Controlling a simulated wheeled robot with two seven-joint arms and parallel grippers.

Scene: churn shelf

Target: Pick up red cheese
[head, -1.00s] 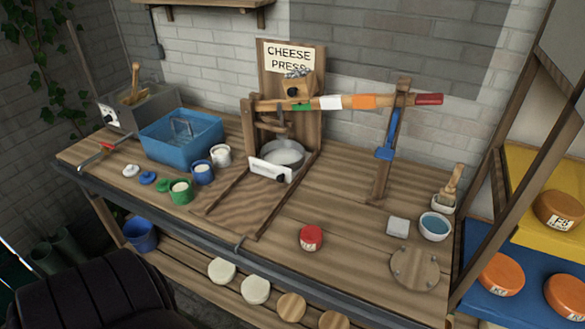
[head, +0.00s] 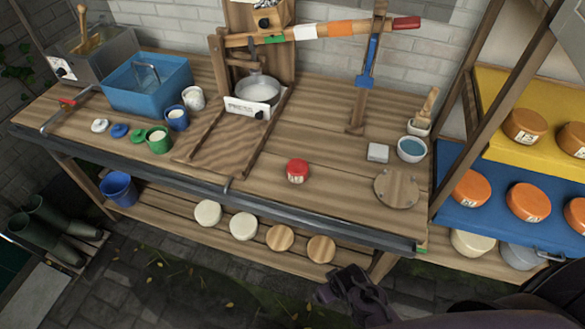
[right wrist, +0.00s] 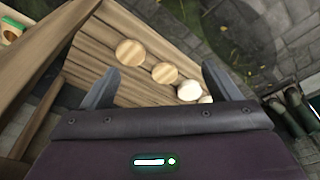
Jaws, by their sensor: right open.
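The red cheese (head: 297,171) is a small round piece with a pale label on its front. In the head view it sits on the wooden bench top, right of the cheese press (head: 257,90). My right gripper (head: 338,287) is low at the front of the bench, below and in front of the red cheese and well apart from it. In the right wrist view the right gripper (right wrist: 161,82) has its two fingers spread, with nothing between them. The red cheese does not show in that view. My left gripper is not in view.
White and wooden discs (head: 243,226) lie on the lower shelf. A wooden round board (head: 396,188), a white block (head: 378,152) and a blue-filled bowl (head: 411,149) stand right of the cheese. The bench top around the red cheese is clear.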

